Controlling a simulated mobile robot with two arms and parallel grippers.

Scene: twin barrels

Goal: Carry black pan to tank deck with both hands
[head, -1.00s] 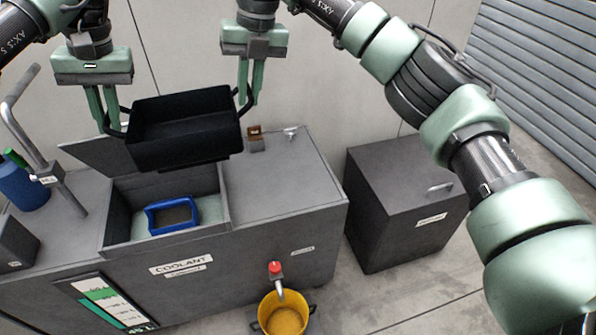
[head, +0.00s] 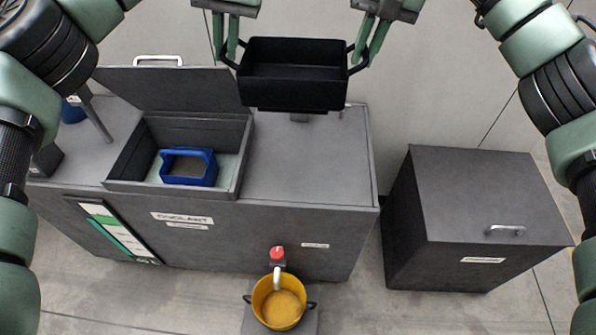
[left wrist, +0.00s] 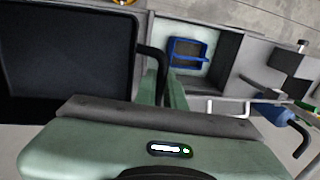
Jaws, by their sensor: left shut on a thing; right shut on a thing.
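The black pan (head: 293,75) is held up in the air between my two grippers, above the back right part of the tank deck (head: 305,165). My left gripper (head: 232,62) is shut on the pan's left handle. My right gripper (head: 357,62) is shut on its right handle. The pan looks about level and hides part of the deck's back edge. In the left wrist view the pan (left wrist: 70,65) fills the left side, with its handle beside my gripper (left wrist: 160,85).
An open bay with its lid (head: 165,88) raised holds a blue frame (head: 188,167) at the deck's left. A yellow bucket (head: 278,302) stands below a red-knobbed tap (head: 277,254). A dark cabinet (head: 480,200) stands to the right. The deck right of the bay is mostly clear.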

